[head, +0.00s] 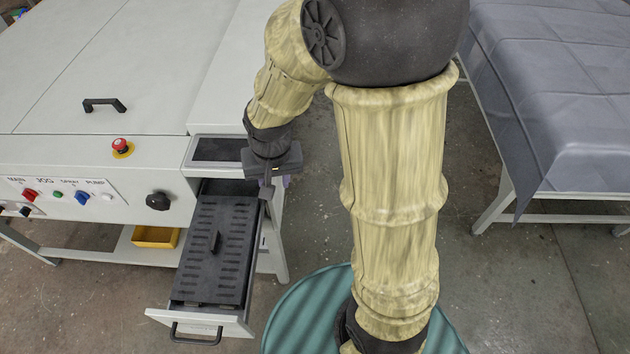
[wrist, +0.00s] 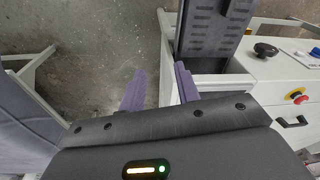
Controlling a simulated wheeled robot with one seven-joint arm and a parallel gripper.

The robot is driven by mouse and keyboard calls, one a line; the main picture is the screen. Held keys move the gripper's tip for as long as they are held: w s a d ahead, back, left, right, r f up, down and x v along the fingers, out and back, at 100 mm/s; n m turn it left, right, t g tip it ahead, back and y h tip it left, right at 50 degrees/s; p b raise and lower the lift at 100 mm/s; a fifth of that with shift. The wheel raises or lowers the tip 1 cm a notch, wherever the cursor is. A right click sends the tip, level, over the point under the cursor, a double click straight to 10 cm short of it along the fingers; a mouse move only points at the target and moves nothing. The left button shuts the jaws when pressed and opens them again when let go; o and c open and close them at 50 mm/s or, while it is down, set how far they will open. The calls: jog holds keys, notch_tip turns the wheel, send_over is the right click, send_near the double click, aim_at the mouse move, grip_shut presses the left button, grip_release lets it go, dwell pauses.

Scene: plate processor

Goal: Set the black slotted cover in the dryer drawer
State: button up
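The black slotted cover (head: 225,265) lies lengthwise in the pulled-out dryer drawer (head: 230,326), with a raised grip at its middle. It looks flat between the drawer walls; I cannot tell whether it is fully seated. Its slots also show in the wrist view (wrist: 208,30). My gripper (head: 270,188) points down at the drawer's back right corner, apart from the cover's grip. In the wrist view its two purple fingers (wrist: 160,85) are spread, with floor and the white drawer edge seen between them. Nothing is held.
The white machine (head: 90,145) has a red stop button (head: 121,146), a black knob (head: 158,201) and a lid handle (head: 104,105). A yellow bin (head: 155,237) sits on the lower shelf. A grey-covered table (head: 560,90) stands right, with open floor between.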

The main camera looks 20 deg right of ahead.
jog(key=s+d+r+n+t, duration=0.1)
jog(key=s+d, duration=0.4)
jog(key=d, duration=0.2)
jog(key=shift+d+r+n, duration=0.2)
jog(key=shift+r+n, duration=0.1)
jog(key=shift+r, duration=0.1)
jog(key=shift+f+b, duration=0.6)
